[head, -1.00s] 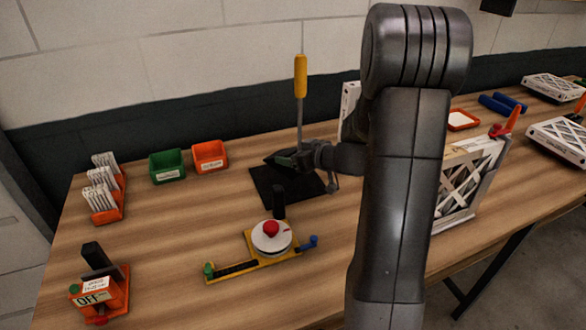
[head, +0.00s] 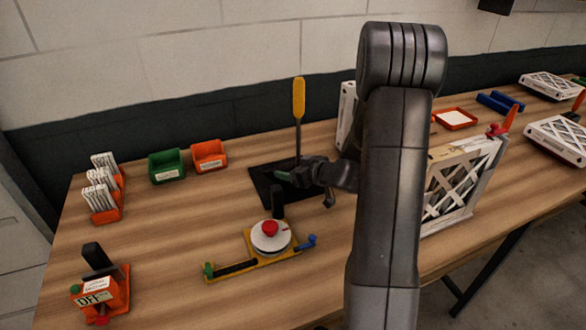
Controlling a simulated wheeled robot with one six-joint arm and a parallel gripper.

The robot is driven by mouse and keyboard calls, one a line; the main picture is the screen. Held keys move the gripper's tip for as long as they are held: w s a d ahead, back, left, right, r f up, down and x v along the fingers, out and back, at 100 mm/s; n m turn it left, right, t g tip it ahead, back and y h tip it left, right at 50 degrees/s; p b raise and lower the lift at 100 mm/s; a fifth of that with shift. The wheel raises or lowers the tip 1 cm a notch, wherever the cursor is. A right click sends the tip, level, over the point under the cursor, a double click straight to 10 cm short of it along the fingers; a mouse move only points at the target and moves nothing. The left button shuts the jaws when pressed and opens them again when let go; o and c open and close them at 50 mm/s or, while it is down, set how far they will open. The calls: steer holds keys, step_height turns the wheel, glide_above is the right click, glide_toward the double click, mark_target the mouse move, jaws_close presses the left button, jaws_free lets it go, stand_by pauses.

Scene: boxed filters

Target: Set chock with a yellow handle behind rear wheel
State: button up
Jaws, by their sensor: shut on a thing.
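The tool with a yellow handle (head: 298,97) stands upright over the black mat (head: 262,190) on the wooden bench. A thin dark rod runs down from the handle to my gripper (head: 291,177). My gripper is shut on its lower part, low over the mat. The dark chock at its foot merges with the mat and the gripper, so I cannot tell whether it touches the mat. No wheel that I can make out as a rear wheel is in view.
A yellow fixture with a white disc and red knob (head: 270,234) lies in front of the mat. Green (head: 167,166) and orange (head: 209,155) bins stand behind left. A white-framed filter (head: 460,185) stands right of my arm. The bench between the left-hand items and the mat is clear.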

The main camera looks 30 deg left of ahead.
steer(key=o, duration=1.4)
steer(key=shift+f, duration=0.1)
steer(key=o, duration=0.4)
